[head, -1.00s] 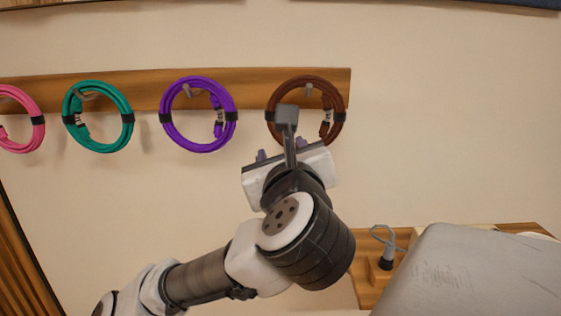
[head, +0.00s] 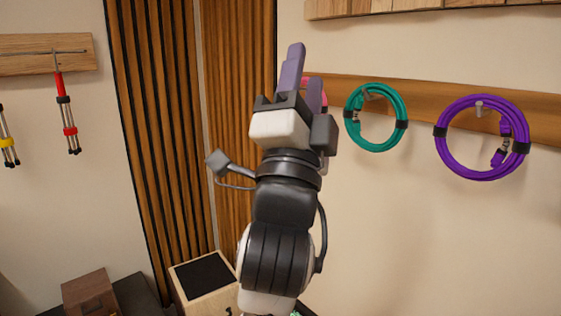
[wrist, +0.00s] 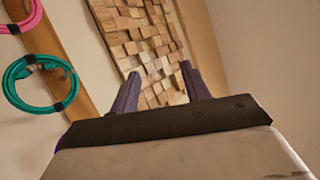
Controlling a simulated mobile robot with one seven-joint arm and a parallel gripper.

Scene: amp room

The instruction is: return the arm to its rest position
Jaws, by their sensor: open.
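My gripper (head: 304,80) is raised in the middle of the head view, with its two purple-grey fingers pointing up. In the wrist view my gripper (wrist: 160,88) shows its fingers spread apart with nothing between them. It is open and empty. My arm stands upright below it, in front of the wall corner. In the head view the gripper partly covers a pink coiled cable (head: 319,90) on the wall rail.
A teal cable (head: 376,117) and a purple cable (head: 482,138) hang on the wooden rail (head: 425,92) at right. Slatted wood panels (head: 165,120) stand behind. Small tripods (head: 68,115) hang at left. A light wooden box (head: 203,278) is below. The wrist view shows a wood-block panel (wrist: 145,45).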

